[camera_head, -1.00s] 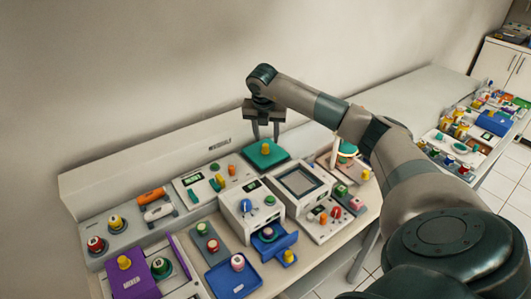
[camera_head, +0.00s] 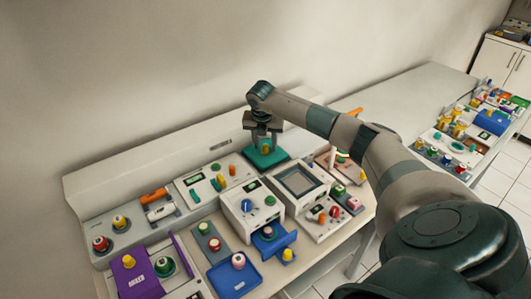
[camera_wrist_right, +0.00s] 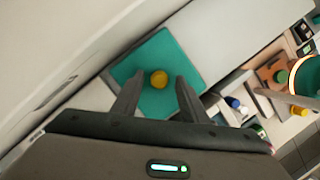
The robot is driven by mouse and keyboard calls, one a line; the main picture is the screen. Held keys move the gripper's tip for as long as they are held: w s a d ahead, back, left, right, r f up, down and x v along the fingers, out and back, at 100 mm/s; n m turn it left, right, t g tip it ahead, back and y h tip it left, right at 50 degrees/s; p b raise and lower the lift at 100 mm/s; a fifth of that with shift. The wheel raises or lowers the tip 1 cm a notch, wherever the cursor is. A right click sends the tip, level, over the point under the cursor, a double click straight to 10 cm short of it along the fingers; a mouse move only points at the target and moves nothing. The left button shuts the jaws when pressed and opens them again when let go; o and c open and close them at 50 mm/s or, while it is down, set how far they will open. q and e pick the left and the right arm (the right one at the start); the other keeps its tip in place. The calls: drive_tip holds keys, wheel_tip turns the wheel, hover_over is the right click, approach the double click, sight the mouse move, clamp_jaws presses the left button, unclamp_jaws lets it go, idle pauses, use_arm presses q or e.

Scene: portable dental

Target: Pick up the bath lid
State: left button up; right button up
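The bath lid (camera_head: 268,157) is a flat teal square with a yellow knob (camera_head: 266,147) on top. It lies on a white unit at the back of the bench. It also shows in the right wrist view (camera_wrist_right: 160,54), with its round yellow knob (camera_wrist_right: 159,79) near the middle. My right gripper (camera_head: 264,142) is open and points down over the lid, its two fingers on either side of the knob. In the right wrist view the fingers (camera_wrist_right: 157,100) are spread, with the knob just beyond their tips and a gap on each side. My left gripper is not in view.
A white device with a square window (camera_head: 300,180) stands in front and right of the lid. A white drawer unit (camera_head: 249,203), a blue tray (camera_head: 234,277) and a purple box (camera_head: 137,275) stand nearer. The wall rises close behind. A second cluttered table is far right.

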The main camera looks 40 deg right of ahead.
sight(267, 145)
clamp_jaws()
drive_tip(key=shift+r, duration=0.1)
drive_tip(key=shift+r+b, duration=0.4)
drive_tip(key=shift+r, duration=0.05)
drive_tip(key=r+b, duration=0.1)
drive_tip(key=d+r+b, duration=0.1)
drive_tip(key=r, duration=0.1)
drive_tip(key=shift+r, duration=0.15)
use_arm(q)
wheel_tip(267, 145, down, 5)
drive_tip(key=b, duration=0.2)
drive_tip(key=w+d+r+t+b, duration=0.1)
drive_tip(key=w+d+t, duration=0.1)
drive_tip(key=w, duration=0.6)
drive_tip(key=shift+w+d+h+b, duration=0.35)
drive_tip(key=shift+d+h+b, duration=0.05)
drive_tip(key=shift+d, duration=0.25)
use_arm(e)
drive_tip(key=s+d+r, duration=0.2)
drive_tip(key=d+r, duration=0.4)
drive_tip(key=d, duration=0.4)
drive_tip(key=shift+d+r, duration=0.3)
drive_tip(key=shift+r, duration=0.05)
